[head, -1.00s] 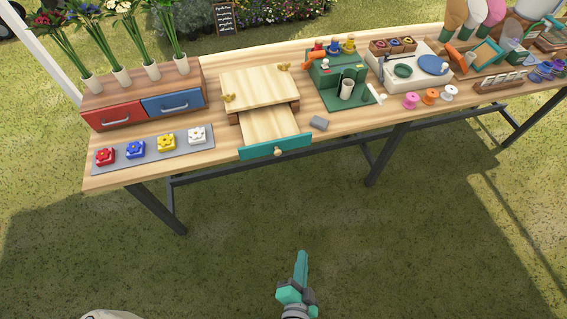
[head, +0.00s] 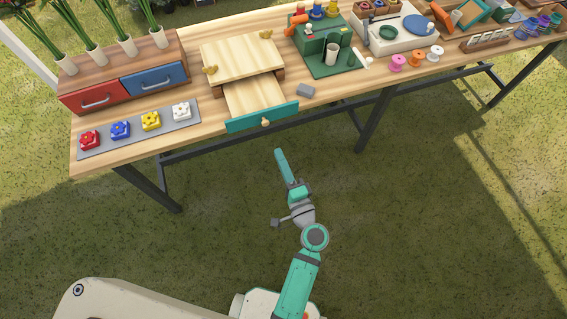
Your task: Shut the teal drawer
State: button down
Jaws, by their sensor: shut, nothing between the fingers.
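The teal drawer (head: 262,117) is pulled out of a small wooden cabinet (head: 243,60) on the table. Its teal front has a round tan knob (head: 265,122) and stands near the table's front edge. The drawer's light wood inside shows between its front and the cabinet. My gripper (head: 280,152) is shut and empty. It is in front of the table, below the drawer front in the picture and apart from it.
A red drawer (head: 95,97) and a blue drawer (head: 154,80) sit in a wooden box at left. A grey strip with flower-shaped buttons (head: 150,121) lies before them. A small grey block (head: 305,90) lies right of the drawer. A green stand (head: 329,52) is farther right.

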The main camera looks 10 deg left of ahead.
aim_at(266, 125)
jog(key=x, duration=0.9)
jog(key=shift+w+a, duration=0.1)
jog(key=shift+w, duration=0.1)
